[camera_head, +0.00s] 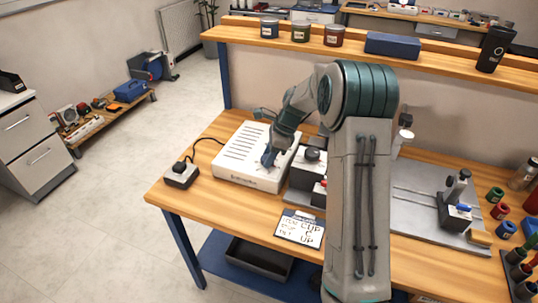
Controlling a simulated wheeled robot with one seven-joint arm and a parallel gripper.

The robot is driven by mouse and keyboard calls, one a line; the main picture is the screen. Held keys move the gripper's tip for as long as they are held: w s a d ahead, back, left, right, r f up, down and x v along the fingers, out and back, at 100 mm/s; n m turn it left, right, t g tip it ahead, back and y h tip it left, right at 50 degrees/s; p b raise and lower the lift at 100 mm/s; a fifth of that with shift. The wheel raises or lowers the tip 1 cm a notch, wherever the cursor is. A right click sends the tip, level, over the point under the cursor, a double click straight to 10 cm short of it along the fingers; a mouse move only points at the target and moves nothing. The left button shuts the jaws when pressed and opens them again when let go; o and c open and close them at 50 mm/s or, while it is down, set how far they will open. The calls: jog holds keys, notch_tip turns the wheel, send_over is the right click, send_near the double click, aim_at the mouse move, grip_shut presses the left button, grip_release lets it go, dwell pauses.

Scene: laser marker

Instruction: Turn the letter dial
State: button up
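My gripper (268,158) points down over the right part of a white slotted box (232,150) on the workbench. Its fingers are small and partly merge with the wrist, so I cannot tell whether they are open or touching the box. A black round knob (312,154) sits on a dark grey unit (301,178) just right of the box, partly hidden by my arm. No letters can be read on it, so I cannot tell whether it is the letter dial. A clipboard (300,228) with handwritten text lies at the bench's front edge.
A small box with a black button (181,174) stands at the bench's left, cabled to the white box. A grey plate (415,195) with a small fixture (456,205) lies right of my arm. Coloured spools (502,211) crowd the right end. A shelf (400,58) runs behind.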

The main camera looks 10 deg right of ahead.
jog(key=shift+c, duration=0.9)
jog(key=shift+w+r+n+g+p, duration=0.15)
jog(key=shift+n+g+p, duration=0.25)
jog(key=shift+n+p, duration=0.55)
jog(key=n+g+p, duration=0.1)
jog(key=n, duration=0.3)
jog(key=shift+w+n+g+p, duration=0.1)
jog(key=shift+n+g+p, duration=0.2)
jog(key=shift+n+g, duration=0.1)
jog(key=n+g+h, duration=0.1)
jog(key=n, duration=0.2)
jog(key=n+p, duration=0.1)
jog(key=n, duration=0.2)
jog(key=shift+w+a+g+h, duration=0.1)
jog(key=shift+a+g+h, duration=0.05)
jog(key=shift+g+h, duration=0.25)
jog(key=n+h, duration=0.1)
jog(key=n, duration=0.1)
jog(key=n+h, duration=0.1)
jog(key=n, duration=0.2)
jog(key=shift+a+n+g+p, duration=0.15)
jog(key=shift+n+g+p, duration=0.2)
jog(key=shift+g+p, duration=0.05)
jog(key=n+h, duration=0.2)
jog(key=n, duration=0.3)
jog(key=shift+a, duration=0.1)
jog(key=shift+n, duration=0.3)
